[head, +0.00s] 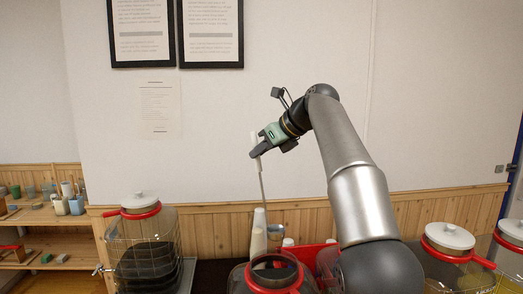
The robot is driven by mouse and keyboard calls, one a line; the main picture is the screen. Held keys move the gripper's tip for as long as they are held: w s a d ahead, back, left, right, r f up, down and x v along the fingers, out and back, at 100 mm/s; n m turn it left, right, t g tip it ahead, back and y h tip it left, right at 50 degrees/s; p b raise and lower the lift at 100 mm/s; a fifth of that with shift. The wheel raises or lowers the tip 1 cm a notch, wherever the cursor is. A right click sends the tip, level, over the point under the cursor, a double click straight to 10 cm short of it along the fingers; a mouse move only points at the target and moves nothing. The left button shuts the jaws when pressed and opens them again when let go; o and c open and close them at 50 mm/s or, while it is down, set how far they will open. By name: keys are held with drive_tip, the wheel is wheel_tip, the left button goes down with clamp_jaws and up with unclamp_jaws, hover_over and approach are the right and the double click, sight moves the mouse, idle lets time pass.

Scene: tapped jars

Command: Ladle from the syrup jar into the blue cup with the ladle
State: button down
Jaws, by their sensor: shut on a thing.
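My gripper (257,147) is raised in front of the white wall, shut on the white handle of the ladle (257,162). The ladle hangs nearly upright, its thin metal rod pointing down. Its bowl is not clearly visible; the rod's lower end runs towards white cups below. An open jar with a red rim (272,275) stands at the bottom centre, below the ladle. I cannot tell which jar holds the syrup. Pale bluish cups (76,207) stand on the shelf at far left; I cannot tell whether one is the blue cup.
A lidded jar with dark contents (148,262) stands in a wire frame at left. Lidded jars (449,245) stand at right. White stacked cups (258,238), a grey cup (275,233) and a red box (308,253) crowd the middle. The air around my gripper is clear.

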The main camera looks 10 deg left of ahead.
wheel_tip(320, 180, down, 25)
drive_tip(key=b, duration=1.5)
idle(0.5)
drive_tip(key=shift+s+f, duration=0.1)
drive_tip(key=shift+f, duration=0.05)
idle(0.3)
idle(0.8)
